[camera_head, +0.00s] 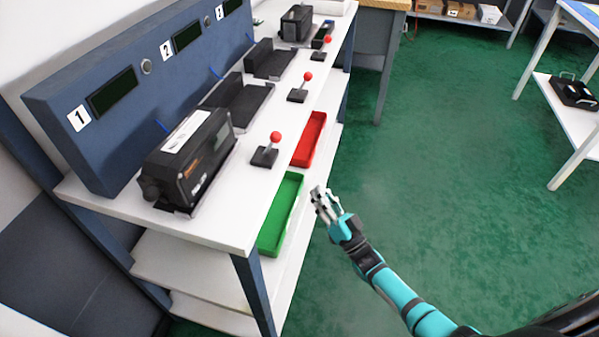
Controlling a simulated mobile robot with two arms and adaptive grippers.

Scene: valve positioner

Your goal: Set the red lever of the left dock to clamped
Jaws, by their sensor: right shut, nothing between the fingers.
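The left dock, marked 1 (79,118), is nearest on the bench and holds a black boxy device (190,158). Its red-knobbed lever (275,136) stands on a small black base (264,157), right of the device; the stem leans slightly toward the picture's right. My right gripper (318,193) is shut and empty. It is off the front edge of the bench, below and right of the lever, apart from it. My left gripper is not in view.
A green tray (279,214) and a red tray (310,138) lie along the bench front, near my right gripper. More red-knobbed levers (307,76) and docks stand farther back. Open green floor (450,170) lies to the right. A white table (570,125) is at far right.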

